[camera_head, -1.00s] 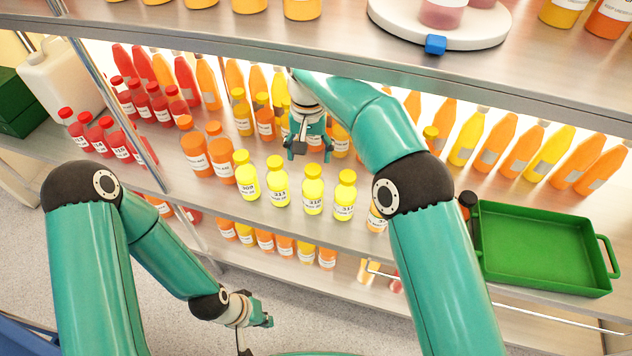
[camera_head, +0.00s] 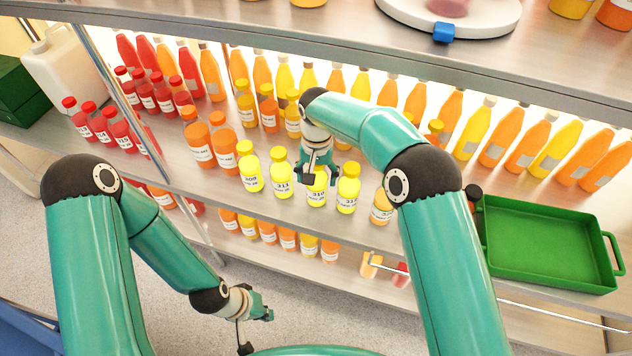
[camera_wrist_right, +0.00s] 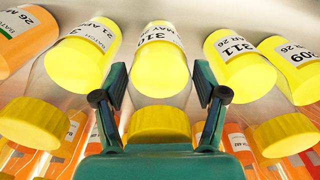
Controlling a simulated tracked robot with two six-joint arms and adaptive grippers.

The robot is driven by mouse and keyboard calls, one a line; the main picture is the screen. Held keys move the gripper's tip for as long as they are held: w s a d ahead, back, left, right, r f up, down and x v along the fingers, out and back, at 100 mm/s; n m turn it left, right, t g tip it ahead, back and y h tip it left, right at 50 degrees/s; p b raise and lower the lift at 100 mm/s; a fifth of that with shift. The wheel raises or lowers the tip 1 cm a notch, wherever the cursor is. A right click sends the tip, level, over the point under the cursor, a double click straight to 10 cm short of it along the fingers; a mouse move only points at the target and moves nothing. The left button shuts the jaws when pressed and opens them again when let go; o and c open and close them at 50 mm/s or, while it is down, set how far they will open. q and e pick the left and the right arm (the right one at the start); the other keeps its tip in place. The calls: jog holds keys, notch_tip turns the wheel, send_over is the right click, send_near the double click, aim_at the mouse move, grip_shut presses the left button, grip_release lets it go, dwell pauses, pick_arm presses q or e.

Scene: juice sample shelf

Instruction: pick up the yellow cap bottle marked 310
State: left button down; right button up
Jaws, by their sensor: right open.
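The bottle marked 310 (camera_head: 316,196) stands upright on the middle shelf in a front row of yellow bottles. In the right wrist view, its label (camera_wrist_right: 158,40) and yellow cap (camera_wrist_right: 159,124) show between my fingers. My right gripper (camera_head: 318,179) is at this bottle and hides its upper part in the head view. In the wrist view my right gripper (camera_wrist_right: 158,97) is open, one finger on each side of the bottle; whether they touch it I cannot tell. My left gripper (camera_head: 264,313) hangs low, away from the shelf; its jaws are too small to judge.
Bottle 311 (camera_head: 281,180) stands close on the left, with bottle 309 (camera_head: 250,172) beyond it. Another yellow bottle (camera_head: 348,194) stands close on the right. Rows of bottles are behind. A green tray (camera_head: 545,285) lies at right. An upper shelf (camera_head: 330,52) overhangs.

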jog(key=c, duration=1.1)
